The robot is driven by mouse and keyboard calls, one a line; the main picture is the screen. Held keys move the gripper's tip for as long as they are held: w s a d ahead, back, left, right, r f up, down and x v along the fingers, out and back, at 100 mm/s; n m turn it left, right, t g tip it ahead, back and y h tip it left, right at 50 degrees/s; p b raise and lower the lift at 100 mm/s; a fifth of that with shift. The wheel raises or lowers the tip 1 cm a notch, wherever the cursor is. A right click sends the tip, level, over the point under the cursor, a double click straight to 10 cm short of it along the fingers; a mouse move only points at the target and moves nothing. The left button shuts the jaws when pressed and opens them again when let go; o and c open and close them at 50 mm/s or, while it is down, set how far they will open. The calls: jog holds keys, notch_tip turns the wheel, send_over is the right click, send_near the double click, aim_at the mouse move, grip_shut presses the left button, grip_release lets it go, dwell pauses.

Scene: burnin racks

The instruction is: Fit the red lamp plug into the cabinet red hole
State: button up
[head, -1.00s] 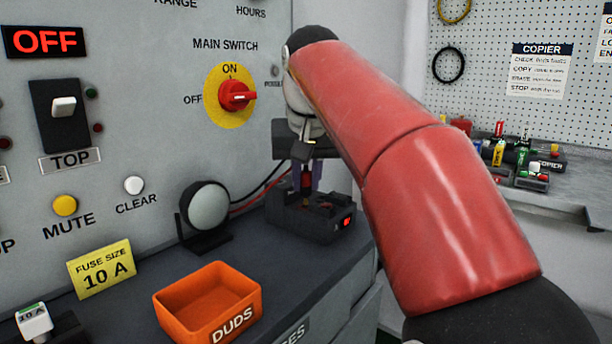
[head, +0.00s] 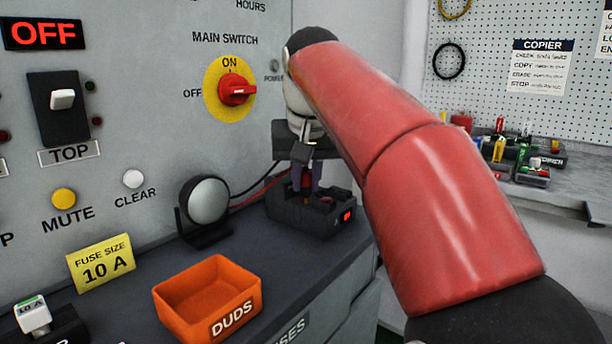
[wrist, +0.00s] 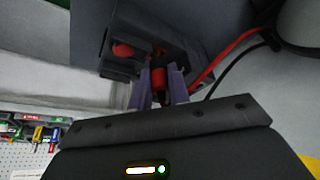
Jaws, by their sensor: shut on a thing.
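My gripper (head: 307,190) points down at a black box (head: 283,218) on the bench, beside the grey cabinet front (head: 150,120). Its two purple-grey fingers are shut on a small red plug (head: 307,181), which also shows between the fingers in the wrist view (wrist: 158,77). The plug is at the box's top; I cannot tell whether it is seated in it. A red cable (head: 255,195) and a black one run from the lamp side toward the box. The round lamp (head: 208,202) stands left of the box. I cannot make out the cabinet's red hole.
An orange DUDS bin (head: 180,313) stands in front on the bench. The red main switch (head: 237,91) sticks out of the cabinet. Another red round part (wrist: 122,50) shows on the box in the wrist view. A shelf with coloured parts (head: 530,165) is at right.

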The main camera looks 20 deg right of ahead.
jog(key=shift+f, duration=0.6)
dwell(0.5)
jog(key=o, duration=0.9)
jog(key=shift+c, duration=0.7)
jog(key=shift+o, duration=0.9)
jog(key=shift+a, duration=0.1)
jog(key=shift+a+r, duration=0.1)
jog(key=shift+c, duration=0.5)
